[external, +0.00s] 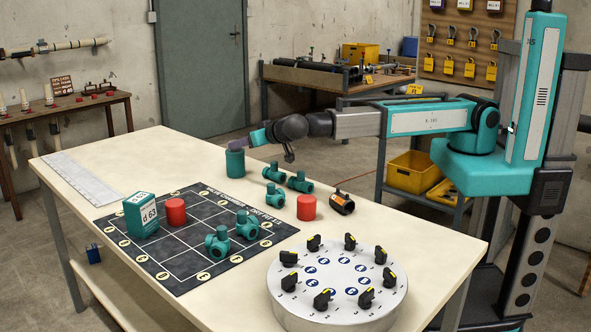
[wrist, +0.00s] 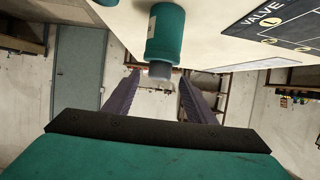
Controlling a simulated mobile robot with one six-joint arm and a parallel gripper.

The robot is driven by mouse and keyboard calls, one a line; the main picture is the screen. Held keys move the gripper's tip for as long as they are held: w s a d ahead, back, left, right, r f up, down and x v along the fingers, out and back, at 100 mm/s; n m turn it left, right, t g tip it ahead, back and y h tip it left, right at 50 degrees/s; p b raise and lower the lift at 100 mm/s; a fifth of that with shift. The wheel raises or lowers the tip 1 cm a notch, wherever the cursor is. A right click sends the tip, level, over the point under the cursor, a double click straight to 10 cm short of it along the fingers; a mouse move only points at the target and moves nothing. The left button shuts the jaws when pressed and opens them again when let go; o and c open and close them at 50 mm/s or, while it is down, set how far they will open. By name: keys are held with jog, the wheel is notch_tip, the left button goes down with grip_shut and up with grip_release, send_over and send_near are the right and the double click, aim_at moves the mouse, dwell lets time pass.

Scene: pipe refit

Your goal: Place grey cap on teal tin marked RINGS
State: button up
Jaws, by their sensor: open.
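The teal tin (external: 235,163) stands on the far edge of the table in the external view, and it also shows in the wrist view (wrist: 166,36). Its RINGS marking is not readable. The grey cap (wrist: 160,70) is at the tin's mouth end in the wrist view and appears to touch it; how fully it is seated I cannot tell. My gripper (wrist: 159,78) is open, with one purple finger on each side of the cap and visible gaps.
A dark marked mat (external: 190,255), a teal box (external: 141,215) and a round dial plate (external: 340,305) take up the front. The table's left part (external: 120,160) is mostly clear.

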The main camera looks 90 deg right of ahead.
jog(key=b+v, duration=0.1)
jog(key=v, duration=0.8)
jog(key=shift+b, duration=0.4)
jog(key=shift+d, duration=0.1)
